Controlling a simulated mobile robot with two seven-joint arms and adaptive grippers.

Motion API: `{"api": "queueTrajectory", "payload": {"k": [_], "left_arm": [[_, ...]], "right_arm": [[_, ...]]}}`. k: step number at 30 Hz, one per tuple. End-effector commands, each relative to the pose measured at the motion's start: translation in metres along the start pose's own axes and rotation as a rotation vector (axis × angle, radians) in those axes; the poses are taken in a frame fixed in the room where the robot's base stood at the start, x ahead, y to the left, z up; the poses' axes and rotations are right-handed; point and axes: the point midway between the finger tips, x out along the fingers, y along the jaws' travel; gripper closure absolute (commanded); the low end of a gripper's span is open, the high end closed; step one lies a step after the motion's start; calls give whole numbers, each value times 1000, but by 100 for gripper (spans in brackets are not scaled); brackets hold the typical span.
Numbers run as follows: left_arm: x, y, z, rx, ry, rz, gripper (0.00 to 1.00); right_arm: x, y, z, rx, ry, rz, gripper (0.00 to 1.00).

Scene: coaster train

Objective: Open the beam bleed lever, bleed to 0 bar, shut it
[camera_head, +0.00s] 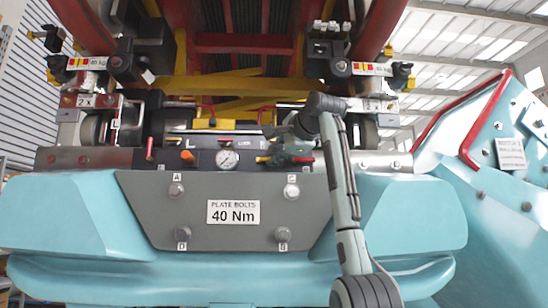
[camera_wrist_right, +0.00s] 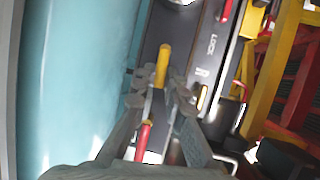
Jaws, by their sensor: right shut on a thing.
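The grey beam panel (camera_head: 130,158) carries a white round pressure gauge (camera_head: 228,159); its needle is too small to read. My right gripper (camera_head: 283,158) is at the panel, right of the gauge, and it also shows in the right wrist view (camera_wrist_right: 168,88). Its fingers are shut around a lever whose yellow end (camera_wrist_right: 163,58) sticks out past the fingertips; the yellow also shows in the head view (camera_head: 262,159). A red part (camera_wrist_right: 142,138) shows between the fingers; I cannot tell whether it joins the yellow. The gripped middle is hidden. My left gripper is not in view.
Yellow and red framework rises behind. A teal housing (camera_head: 500,160) stands close on the right.

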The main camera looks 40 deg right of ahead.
Motion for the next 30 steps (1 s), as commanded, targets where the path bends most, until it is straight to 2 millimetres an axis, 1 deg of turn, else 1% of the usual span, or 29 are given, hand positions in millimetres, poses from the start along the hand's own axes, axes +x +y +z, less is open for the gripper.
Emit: {"api": "queueTrajectory", "payload": {"k": [8, 30], "left_arm": [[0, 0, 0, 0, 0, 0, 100], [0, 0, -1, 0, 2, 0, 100]], "right_arm": [[-1, -8, 3, -163, 34, 70, 100], [1, -28, 20, -799, 170, 334, 100]]}}
